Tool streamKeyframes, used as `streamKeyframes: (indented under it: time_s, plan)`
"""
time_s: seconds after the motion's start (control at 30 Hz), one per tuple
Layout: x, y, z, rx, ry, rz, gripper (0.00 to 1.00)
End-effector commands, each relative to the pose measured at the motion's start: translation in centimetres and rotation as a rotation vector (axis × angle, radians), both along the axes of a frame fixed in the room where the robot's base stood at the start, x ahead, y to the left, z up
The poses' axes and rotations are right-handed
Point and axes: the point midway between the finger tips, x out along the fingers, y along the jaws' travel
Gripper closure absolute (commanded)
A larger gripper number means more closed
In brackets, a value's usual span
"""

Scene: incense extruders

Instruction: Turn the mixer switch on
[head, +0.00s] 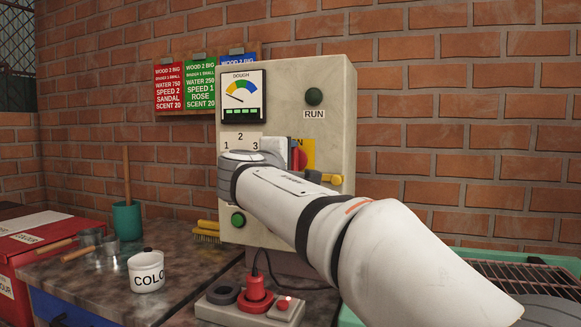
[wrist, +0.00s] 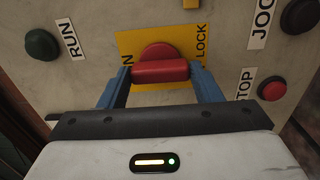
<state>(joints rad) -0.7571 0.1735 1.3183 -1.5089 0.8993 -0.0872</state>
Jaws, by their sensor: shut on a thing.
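The mixer's control box (head: 340,110) stands on the bench with a red rotary switch (head: 299,157) on a yellow plate (head: 310,150). In the wrist view the switch's red handle (wrist: 160,72) lies level across the yellow plate (wrist: 127,42), between lettering ending in "N" and the word "LOCK". My gripper (wrist: 161,76) has a blue finger at each end of the handle and is shut on it.
A green RUN button (head: 314,96) is above the switch, and a red STOP button (wrist: 272,89) is to its right in the wrist view. A dough gauge (head: 242,95) is at upper left.

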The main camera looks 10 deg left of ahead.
Motion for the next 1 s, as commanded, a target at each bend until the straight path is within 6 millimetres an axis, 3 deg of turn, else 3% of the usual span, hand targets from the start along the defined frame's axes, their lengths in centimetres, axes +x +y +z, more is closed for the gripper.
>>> streamKeyframes:
  time_s: [0.33, 0.37, 0.6, 0.87, 1.0]
  plan:
    - [0.0, 0.0, -0.1, 0.004, 0.001, -0.002, 0.65]
    - [0.0, 0.0, -0.1, 0.004, 0.001, -0.002, 0.39]
    - [0.0, 0.0, -0.1, 0.003, 0.001, -0.001, 0.20]
    - [-0.2, 0.1, 0.0, 0.002, 0.001, 0.001, 0.20]
    - [-1.7, 0.3, 0.0, 0.001, 0.002, 0.002, 0.20]
